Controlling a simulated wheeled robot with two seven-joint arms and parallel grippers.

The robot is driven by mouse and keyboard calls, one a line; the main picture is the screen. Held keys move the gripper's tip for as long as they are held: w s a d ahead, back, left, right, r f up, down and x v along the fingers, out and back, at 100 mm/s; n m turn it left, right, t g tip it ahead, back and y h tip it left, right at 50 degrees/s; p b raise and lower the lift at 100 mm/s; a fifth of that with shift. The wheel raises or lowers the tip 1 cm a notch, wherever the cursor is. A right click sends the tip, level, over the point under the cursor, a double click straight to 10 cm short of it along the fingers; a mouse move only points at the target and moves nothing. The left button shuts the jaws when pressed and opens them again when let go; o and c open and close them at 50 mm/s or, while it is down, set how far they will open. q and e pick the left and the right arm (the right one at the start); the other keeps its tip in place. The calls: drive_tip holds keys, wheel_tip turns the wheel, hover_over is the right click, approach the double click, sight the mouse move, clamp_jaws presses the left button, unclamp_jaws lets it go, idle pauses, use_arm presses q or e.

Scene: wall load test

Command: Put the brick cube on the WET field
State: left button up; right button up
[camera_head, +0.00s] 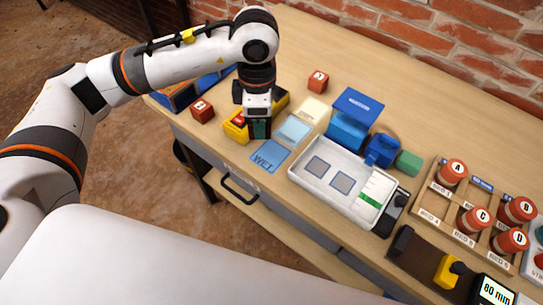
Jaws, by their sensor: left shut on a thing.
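My left gripper (259,130) points down beside the yellow tray (236,132), close to the printed fields. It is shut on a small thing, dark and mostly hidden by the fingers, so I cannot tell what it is. The WET field (269,157) is a blue square near the table's front edge, below and right of the gripper, with nothing on it. Red brick-coloured cubes stand left of the tray (202,111) and further back (318,82). Another red piece (240,119) shows in the yellow tray, partly hidden. My right gripper is not in view.
A pale blue field (293,131) and a cream field (313,108) lie behind WET. A white tray (327,190), blue boxes (346,131) and a green block (408,163) stand to the right. A wooden rack (433,207) holds several red cylinders. A brick wall (470,45) is behind.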

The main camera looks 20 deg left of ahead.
use_arm(q)
drive_tip(key=n, duration=0.2)
drive_tip(key=w+n, duration=0.1)
drive_tip(key=shift+d+f+b, duration=0.3)
drive_tip(key=shift+d, duration=0.05)
drive_tip(key=shift+w+d+f+n, duration=0.1)
drive_tip(key=shift+n, duration=0.45)
drive_tip(key=shift+w+d+n, duration=0.1)
drive_tip(key=shift+n, duration=0.45)
drive_tip(key=f+n, duration=0.1)
drive_tip(key=f, duration=0.1)
drive_tip(key=f+n, duration=0.4)
drive_tip(key=shift+w+d+f+b, duration=0.1)
drive_tip(key=shift+w+d+b, duration=0.3)
wheel_tip(320, 180, down, 3)
drive_tip(key=shift+f, duration=0.35)
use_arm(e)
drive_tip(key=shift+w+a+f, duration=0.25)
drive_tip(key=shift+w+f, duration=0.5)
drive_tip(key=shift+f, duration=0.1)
